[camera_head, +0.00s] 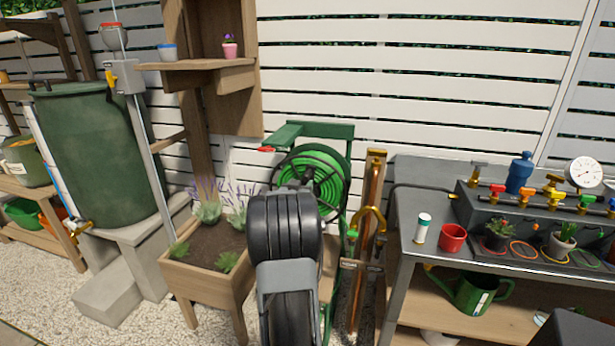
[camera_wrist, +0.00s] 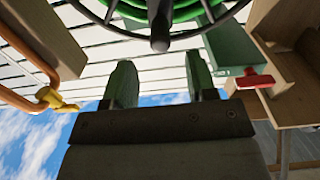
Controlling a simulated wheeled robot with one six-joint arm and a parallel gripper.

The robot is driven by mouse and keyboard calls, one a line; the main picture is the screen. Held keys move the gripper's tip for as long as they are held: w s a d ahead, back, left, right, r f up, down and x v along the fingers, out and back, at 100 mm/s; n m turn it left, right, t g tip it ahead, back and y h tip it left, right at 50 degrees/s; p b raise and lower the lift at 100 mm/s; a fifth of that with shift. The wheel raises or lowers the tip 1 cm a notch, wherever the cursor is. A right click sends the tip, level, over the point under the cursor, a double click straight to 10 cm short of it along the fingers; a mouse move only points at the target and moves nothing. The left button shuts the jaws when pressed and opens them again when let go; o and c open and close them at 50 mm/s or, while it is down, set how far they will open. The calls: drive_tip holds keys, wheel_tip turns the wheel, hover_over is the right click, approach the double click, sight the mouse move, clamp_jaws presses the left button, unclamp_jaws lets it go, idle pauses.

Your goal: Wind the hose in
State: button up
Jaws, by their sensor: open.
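The hose reel (camera_head: 339,172) stands against the white fence, with bright green hose (camera_head: 322,178) coiled inside its dark rim. In the wrist view the reel's dark rim and green hose (camera_wrist: 190,10) cross the top edge. A dark knob-like handle (camera_wrist: 160,38) points toward my gripper. My gripper (camera_wrist: 160,84) is open, with its two green-grey fingers apart and nothing seen between them. The handle's end lies just beyond the fingertips, roughly midway between them. In the head view my arm hides my gripper and the lower reel.
A red lever (camera_head: 266,149) sits on the reel's green bracket (camera_head: 284,135); it also shows in the wrist view (camera_wrist: 255,80). A wooden planter (camera_head: 205,285) stands left, a brass-piped post (camera_head: 366,230) right. A workbench (camera_head: 405,262) with pots and valves is farther right.

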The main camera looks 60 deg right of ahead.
sight(307, 175)
drive_tip(key=x, duration=0.8)
drive_tip(key=shift+w, duration=0.1)
drive_tip(key=shift+c, duration=0.3)
clamp_jaws()
